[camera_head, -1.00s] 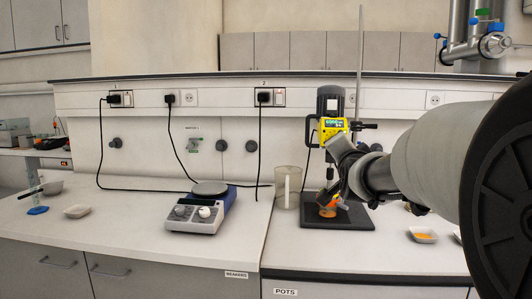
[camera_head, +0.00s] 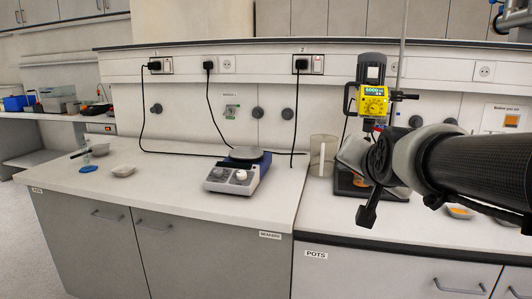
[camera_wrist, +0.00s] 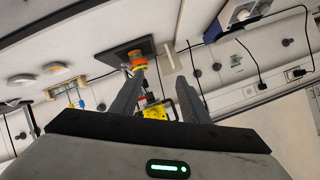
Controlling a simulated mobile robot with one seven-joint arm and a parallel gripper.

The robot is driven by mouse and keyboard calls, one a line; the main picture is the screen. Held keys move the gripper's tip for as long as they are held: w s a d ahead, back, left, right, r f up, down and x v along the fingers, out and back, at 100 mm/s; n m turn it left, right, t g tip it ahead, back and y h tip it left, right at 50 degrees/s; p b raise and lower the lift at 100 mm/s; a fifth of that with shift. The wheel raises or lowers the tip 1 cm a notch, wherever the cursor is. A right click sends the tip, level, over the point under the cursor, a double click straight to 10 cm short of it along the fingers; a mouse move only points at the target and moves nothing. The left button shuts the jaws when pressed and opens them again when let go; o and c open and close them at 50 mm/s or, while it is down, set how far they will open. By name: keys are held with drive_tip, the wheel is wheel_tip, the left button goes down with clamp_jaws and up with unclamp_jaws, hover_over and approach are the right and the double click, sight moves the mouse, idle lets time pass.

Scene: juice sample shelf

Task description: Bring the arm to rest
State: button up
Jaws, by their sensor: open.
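My gripper (camera_wrist: 162,80) is open in the wrist view, with nothing between its two dark fingers. In the head view my gripper (camera_head: 367,212) hangs at the end of my arm in front of the stirrer stand, its fingers pointing down. An orange pot (camera_wrist: 138,61) stands on the dark base plate (camera_wrist: 112,52) of the stand, apart from my fingers. In the head view my wrist mostly hides the pot. The stirrer (camera_head: 374,98) with a yellow front panel is upright on its rod behind my wrist.
A blue and white hotplate (camera_head: 238,176) sits left of a clear beaker (camera_head: 322,156). A white dish (camera_head: 123,170) and a blue lid (camera_head: 88,169) lie far left. A dish with orange contents (camera_head: 460,212) is under my forearm. The left counter's front is clear.

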drive_tip(key=s+a+f+n+g+y, duration=0.1)
drive_tip(key=s+a+f+n+g, duration=0.1)
drive_tip(key=s+f, duration=0.35)
drive_tip(key=s+a+f+n+g, duration=0.2)
drive_tip(key=s+f+n+g, duration=0.1)
drive_tip(key=s, duration=0.6)
drive_tip(key=s+a+f+n+g+y, duration=0.1)
drive_tip(key=s+a+f+n+g, duration=0.2)
drive_tip(key=s, duration=0.5)
wheel_tip(320, 180, up, 24)
drive_tip(key=p, duration=2.6)
drive_tip(key=shift+d+r+t, duration=0.15)
drive_tip(key=shift+d+t, duration=0.05)
drive_tip(key=shift+t, duration=0.2)
